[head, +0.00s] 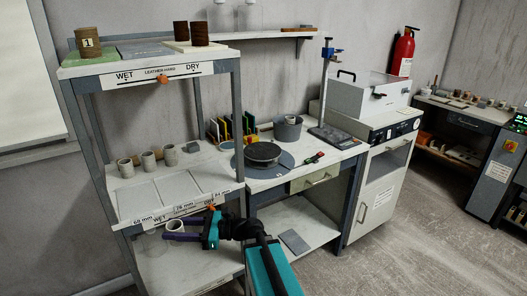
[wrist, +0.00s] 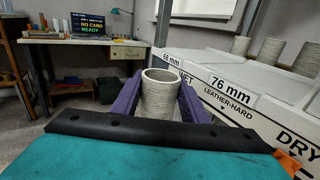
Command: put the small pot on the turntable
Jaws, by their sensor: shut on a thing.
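The small pot, pale grey with ribbed sides and an open top, is upright between the purple fingers of my gripper (head: 180,231). The pot shows in the head view (head: 174,226) and close up in the wrist view (wrist: 160,92). My gripper is shut on it, in front of the rack's labelled middle shelf. The turntable is a dark round disc (head: 262,152) on a blue-grey base on the workbench, to the right of the rack. Its top is bare. My gripper is lower and left of it in the head view.
Several similar pots (head: 148,160) stand on the middle shelf (head: 140,197). Brown pots (head: 87,41) are on the top shelf. A rack post (head: 238,120) stands between the shelves and turntable.

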